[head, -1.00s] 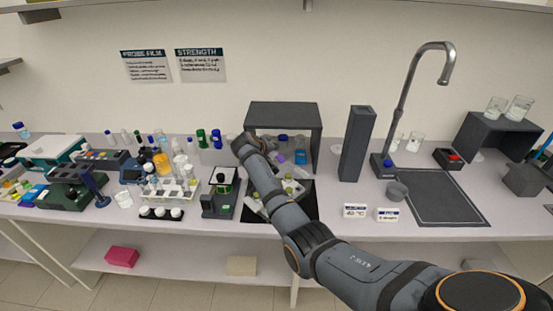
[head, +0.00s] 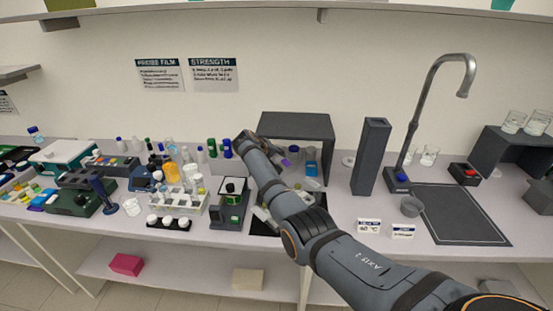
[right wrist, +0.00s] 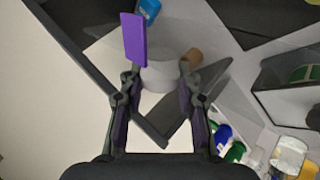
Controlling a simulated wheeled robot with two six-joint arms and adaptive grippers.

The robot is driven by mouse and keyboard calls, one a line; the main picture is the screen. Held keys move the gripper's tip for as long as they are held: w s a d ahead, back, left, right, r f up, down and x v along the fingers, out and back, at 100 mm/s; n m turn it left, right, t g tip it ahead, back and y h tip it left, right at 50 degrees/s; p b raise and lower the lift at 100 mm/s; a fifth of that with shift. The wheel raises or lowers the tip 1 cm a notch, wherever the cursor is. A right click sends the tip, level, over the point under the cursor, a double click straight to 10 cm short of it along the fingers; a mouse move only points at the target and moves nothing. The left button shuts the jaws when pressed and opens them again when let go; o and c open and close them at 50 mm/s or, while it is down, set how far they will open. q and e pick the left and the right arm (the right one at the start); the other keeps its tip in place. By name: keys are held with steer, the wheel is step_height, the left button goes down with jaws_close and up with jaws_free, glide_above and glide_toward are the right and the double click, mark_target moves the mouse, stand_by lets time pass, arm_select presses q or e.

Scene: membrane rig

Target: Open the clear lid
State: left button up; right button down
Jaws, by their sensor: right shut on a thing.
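My right gripper (right wrist: 160,78) has its two fingers on either side of a pale round thing (right wrist: 163,72) in the right wrist view. A flat purple piece (right wrist: 133,38) stands by the left fingertip; whether it touches is unclear. In the head view the right gripper (head: 243,138) is small, at the left front of a dark shelf box (head: 296,123). I cannot pick out the clear lid for certain. A clear-sided box with a green round thing inside (right wrist: 288,92) is at the right of the wrist view. My left gripper is not in view.
Bottles with blue and green caps (head: 220,147) stand close left of the gripper. A black device (head: 230,203) is in front of them. A dark tower (head: 371,157) and a tap (head: 440,80) are to the right. The dark mat (head: 460,215) is mostly bare.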

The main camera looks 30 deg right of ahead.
stand_by(0.8)
steer(key=c, duration=0.9)
jaws_free()
steer(key=shift+w+f, duration=0.1)
steer(key=shift+w, duration=0.05)
steer(key=v, duration=1.2)
steer(key=shift+a, duration=0.1)
